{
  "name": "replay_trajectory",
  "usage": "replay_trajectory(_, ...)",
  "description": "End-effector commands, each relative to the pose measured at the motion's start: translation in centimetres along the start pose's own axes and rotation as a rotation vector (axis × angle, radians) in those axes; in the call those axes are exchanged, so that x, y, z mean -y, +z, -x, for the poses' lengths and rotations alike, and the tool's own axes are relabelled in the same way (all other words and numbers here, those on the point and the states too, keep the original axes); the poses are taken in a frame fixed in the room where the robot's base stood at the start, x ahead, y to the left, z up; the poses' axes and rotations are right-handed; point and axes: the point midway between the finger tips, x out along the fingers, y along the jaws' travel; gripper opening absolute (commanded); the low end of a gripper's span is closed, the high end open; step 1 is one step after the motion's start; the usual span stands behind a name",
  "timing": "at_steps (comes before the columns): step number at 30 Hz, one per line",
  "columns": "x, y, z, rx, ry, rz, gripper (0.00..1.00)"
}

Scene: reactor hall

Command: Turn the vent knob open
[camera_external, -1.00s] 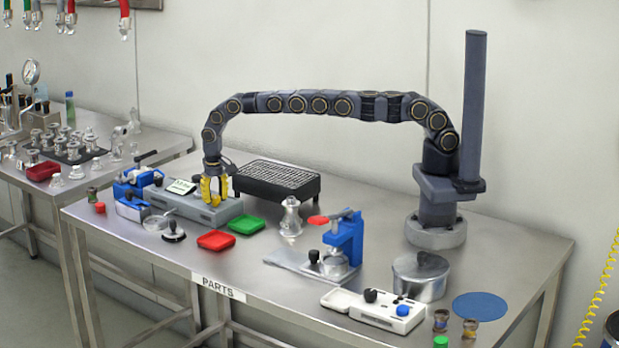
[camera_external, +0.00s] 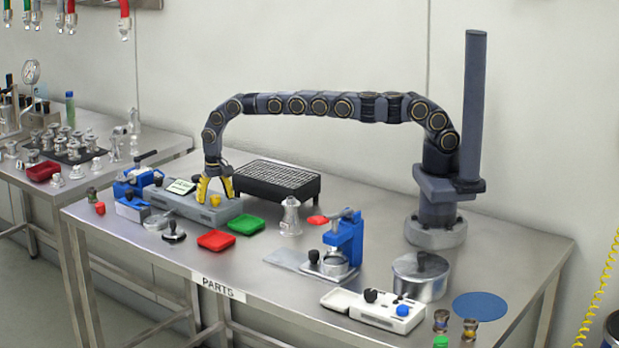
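A long grey box (camera_external: 185,207) with a small sign or display (camera_external: 181,187) stands at the left part of the table. A small yellow knob (camera_external: 215,200) sits at its right end; nothing readable marks it as the vent knob. My gripper (camera_external: 217,190) points down over this end of the box. Its yellow-and-black fingers are spread, one on each side of and just above the knob, with a gap between them. The fingers look clear of the knob, but contact is hard to judge at this size. The knob's turn angle cannot be read.
A black grill-topped box (camera_external: 278,185) stands close behind to the right. Green (camera_external: 246,224) and red (camera_external: 216,240) trays lie in front. A blue press (camera_external: 345,240) and a white box with black and blue knobs (camera_external: 372,310) stand further right. A blue-and-white device (camera_external: 131,190) is left.

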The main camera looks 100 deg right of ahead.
Motion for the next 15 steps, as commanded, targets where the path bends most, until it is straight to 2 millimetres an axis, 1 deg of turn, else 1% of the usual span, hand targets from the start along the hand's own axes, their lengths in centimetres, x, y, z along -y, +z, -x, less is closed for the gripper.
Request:
replay_trajectory(5, 0.0, 0.0, 0.1, -0.001, -0.001, 0.000, 0.60)
replay_trajectory(8, 0.1, 0.0, 0.6, -0.001, -0.004, 0.000, 0.60)
replay_trajectory(11, 0.2, -0.1, 2.0, -0.002, -0.007, 0.001, 0.60)
replay_trajectory(14, 0.1, -0.1, 3.9, -0.003, -0.006, 0.000, 0.60)
replay_trajectory(15, 0.1, 0.0, 4.9, -0.001, -0.006, 0.000, 0.60)
